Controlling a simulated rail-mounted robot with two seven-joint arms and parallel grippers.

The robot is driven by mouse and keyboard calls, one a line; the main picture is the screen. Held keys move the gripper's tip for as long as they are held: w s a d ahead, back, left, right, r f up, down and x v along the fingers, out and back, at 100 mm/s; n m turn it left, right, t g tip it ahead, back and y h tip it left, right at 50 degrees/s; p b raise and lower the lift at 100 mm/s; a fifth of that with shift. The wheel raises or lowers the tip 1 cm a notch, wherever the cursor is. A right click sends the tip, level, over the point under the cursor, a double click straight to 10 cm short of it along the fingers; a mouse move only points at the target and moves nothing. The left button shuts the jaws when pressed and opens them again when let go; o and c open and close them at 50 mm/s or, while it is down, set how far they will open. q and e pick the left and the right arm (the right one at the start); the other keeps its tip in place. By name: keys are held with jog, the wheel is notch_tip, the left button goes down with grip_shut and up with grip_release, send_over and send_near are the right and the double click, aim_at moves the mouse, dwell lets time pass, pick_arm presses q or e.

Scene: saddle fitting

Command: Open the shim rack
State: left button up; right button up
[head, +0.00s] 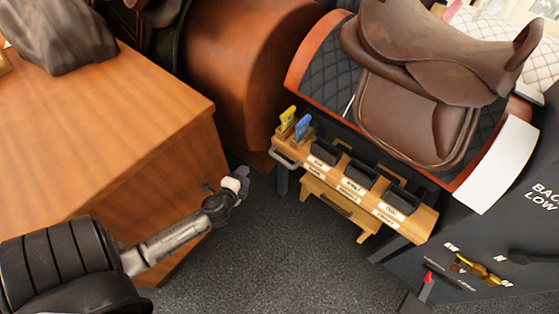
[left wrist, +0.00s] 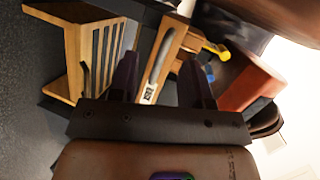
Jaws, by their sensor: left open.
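The shim rack (head: 345,185) is a long wooden bar with dark bins and white labels, below the saddle in the head view. A grey metal handle (head: 283,159) sits at its left end. My left gripper (head: 241,180) is to the left of the handle, open and apparently empty. In the left wrist view, the handle (left wrist: 159,58) shows between the two spread fingers of the gripper (left wrist: 160,78), with a label below it. I cannot tell whether the fingers touch it. My right gripper is not in view.
A wooden cabinet (head: 180,110) stands left, close to my left arm. A brown saddle (head: 430,60) rests above the rack. Yellow (head: 288,116) and blue (head: 303,127) pieces stand at the rack's left end. A dark panel (head: 490,230) stands right. Grey floor (head: 270,250) is clear.

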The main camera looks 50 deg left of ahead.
aim_at(280, 158)
pick_arm(q)
jog(key=w+m+h+b, duration=0.1)
jog(key=w, duration=0.4)
jog(key=w+d+f+m+t+h+b, duration=0.1)
jog(key=w, duration=0.4)
jog(key=w+m+t+h+b, duration=0.1)
jog(key=w+m+b, duration=0.1)
jog(key=w, duration=0.3)
jog(key=shift+d+f, duration=0.2)
jog(key=shift+f, duration=0.1)
jog(key=shift+c, duration=0.3)
grip_shut()
jog(key=shift+d, duration=0.1)
